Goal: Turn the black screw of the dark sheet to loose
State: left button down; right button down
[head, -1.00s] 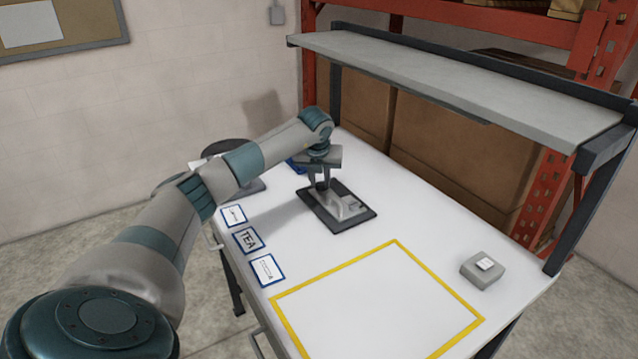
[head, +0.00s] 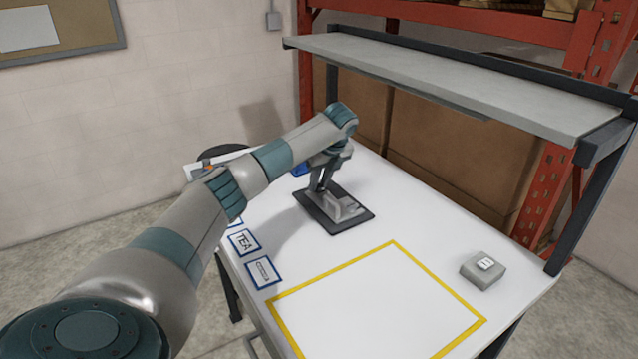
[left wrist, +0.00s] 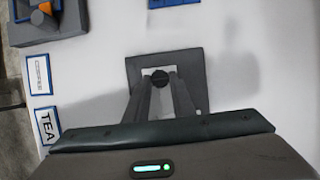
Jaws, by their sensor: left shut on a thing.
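The dark sheet (head: 322,218) lies flat on the white table with a light grey fixture (head: 347,208) on it. It also shows in the left wrist view (left wrist: 196,62), around a pale square. The black screw (left wrist: 160,76) shows there as a round knob between the fingertips. My left gripper (head: 320,187) points down at the sheet and is shut on the screw. In the head view the fingers hide most of the screw. My right gripper is not in view.
Blue-framed cards, one reading TEA (head: 244,242), lie along the left table edge. A yellow-outlined area (head: 380,300) is clear. A grey box (head: 483,270) stands at the right. A grey shelf (head: 450,85) overhangs the back.

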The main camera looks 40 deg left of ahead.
pick_arm(q)
jog(key=shift+f, duration=0.15)
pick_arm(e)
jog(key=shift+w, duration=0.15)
pick_arm(q)
jog(key=c, duration=1.5)
grip_release()
jog(key=shift+d+r, duration=0.15)
jog(key=shift+r, duration=0.35)
jog(key=shift+d+r, duration=0.15)
jog(key=shift+r, duration=0.2)
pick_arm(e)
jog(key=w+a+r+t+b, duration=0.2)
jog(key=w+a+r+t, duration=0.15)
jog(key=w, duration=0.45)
pick_arm(q)
jog(key=p+v, duration=0.1)
jog(key=v, duration=1.4)
jog(key=shift+s+d+r, duration=0.1)
jog(key=shift+r, duration=0.15)
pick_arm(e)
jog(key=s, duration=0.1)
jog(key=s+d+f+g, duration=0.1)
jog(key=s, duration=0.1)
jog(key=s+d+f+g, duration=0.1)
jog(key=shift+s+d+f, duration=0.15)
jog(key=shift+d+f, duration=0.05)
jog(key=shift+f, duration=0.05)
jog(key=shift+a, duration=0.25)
